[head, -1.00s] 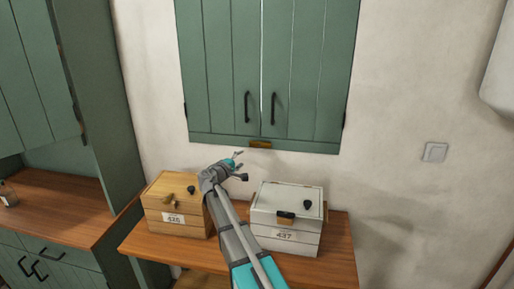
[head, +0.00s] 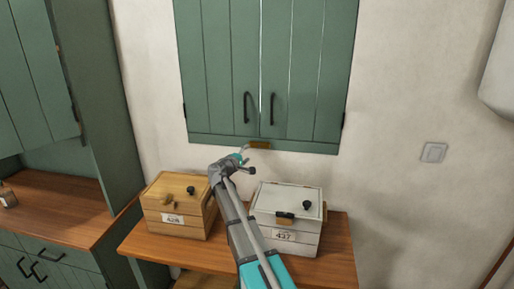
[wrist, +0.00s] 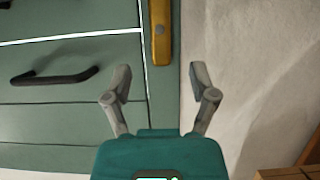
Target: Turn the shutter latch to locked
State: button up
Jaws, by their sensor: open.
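The shutter latch (head: 260,145) is a small brass-coloured bar at the bottom edge of the green shutters (head: 225,75), below their two dark handles. In the wrist view the latch (wrist: 161,55) shows as a yellow bar with a grey pivot, lying along the shutter's lower edge. My gripper (head: 246,156) is just below and left of the latch in the head view. In the wrist view my gripper (wrist: 159,80) is open and empty, its fingertips either side of the latch's line. The latch's near end is level with the fingertips; contact cannot be told.
A wooden box (head: 178,207) and a white box (head: 286,220) stand on the wooden table (head: 335,262) below. A green cabinet (head: 98,150) is on the left.

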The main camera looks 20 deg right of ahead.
aim_at(258, 146)
jog(key=x, duration=0.8)
jog(key=shift+w+d, duration=0.15)
jog(key=c, duration=1)
grip_shut()
